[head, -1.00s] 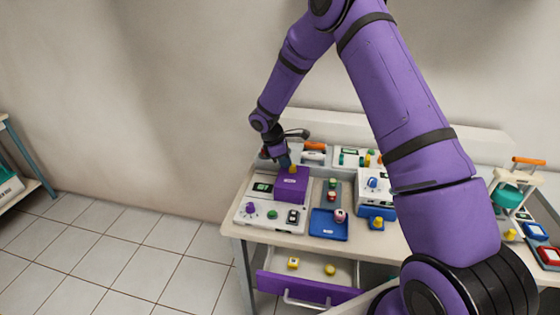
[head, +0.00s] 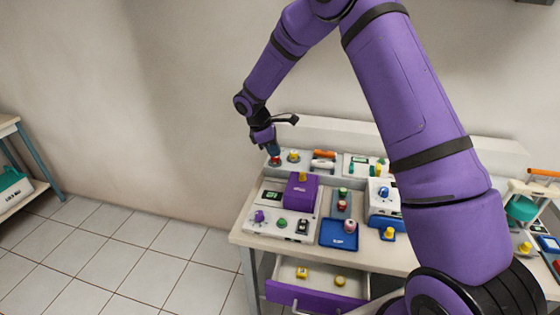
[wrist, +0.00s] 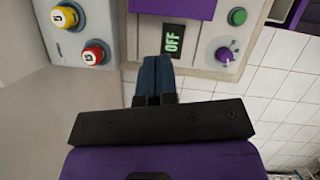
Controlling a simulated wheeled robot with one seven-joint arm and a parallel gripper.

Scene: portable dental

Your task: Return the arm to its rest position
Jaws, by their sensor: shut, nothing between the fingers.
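My gripper (head: 274,150) is above the back left of the table in the head view. Its blue fingers (wrist: 155,75) are shut together with nothing between them in the wrist view. Below them lies the white control unit (head: 267,229), with a purple knob (wrist: 224,55), a green button (wrist: 237,16) and a small screen reading OFF (wrist: 173,40). The purple box (head: 300,193) with a yellow knob on top stands at the back of this unit. My purple arm reaches over the table from the right.
A grey rear panel carries a red knob (wrist: 95,53) and a yellow knob (wrist: 68,17). A blue tray (head: 338,240), a blue-and-white box (head: 384,198) and an open drawer (head: 318,285) are to the right and front. The wall is behind; air above the table's left side is free.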

